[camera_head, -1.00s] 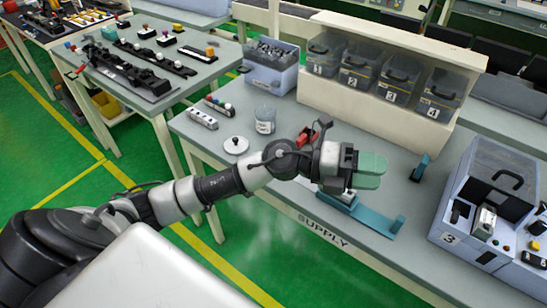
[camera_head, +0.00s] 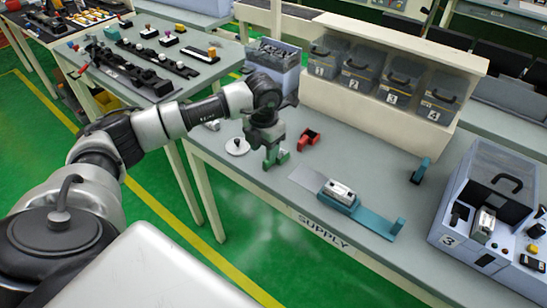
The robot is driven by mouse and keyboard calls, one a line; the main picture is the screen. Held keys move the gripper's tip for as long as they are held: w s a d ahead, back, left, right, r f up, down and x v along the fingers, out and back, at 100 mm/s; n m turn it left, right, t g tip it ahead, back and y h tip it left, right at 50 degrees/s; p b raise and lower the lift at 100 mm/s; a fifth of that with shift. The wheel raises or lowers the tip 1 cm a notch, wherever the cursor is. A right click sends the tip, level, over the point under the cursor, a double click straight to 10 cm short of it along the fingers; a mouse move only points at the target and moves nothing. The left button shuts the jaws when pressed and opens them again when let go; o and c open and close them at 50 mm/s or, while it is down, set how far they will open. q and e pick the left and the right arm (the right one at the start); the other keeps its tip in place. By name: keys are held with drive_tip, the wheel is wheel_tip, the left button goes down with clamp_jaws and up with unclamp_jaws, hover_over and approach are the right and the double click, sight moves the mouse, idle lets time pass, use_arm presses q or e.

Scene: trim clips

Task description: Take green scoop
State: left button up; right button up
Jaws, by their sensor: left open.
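A small red scoop-like piece (camera_head: 309,138) lies just right of the gripper. My right gripper is not in view.
A white round lid (camera_head: 237,146) lies left of the gripper. A teal fixture (camera_head: 378,222) with a metal block (camera_head: 340,190) stands at the front. Numbered clear bins (camera_head: 358,73) line the back shelf. A blue-grey machine (camera_head: 490,205) is at the right.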

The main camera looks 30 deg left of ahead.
use_arm(q)
wheel_tip(320, 180, down, 6)
drive_tip(key=shift+w+r+p, duration=0.1)
drive_tip(key=shift+w+p, duration=0.05)
drive_tip(key=shift+p, duration=0.8)
clamp_jaws()
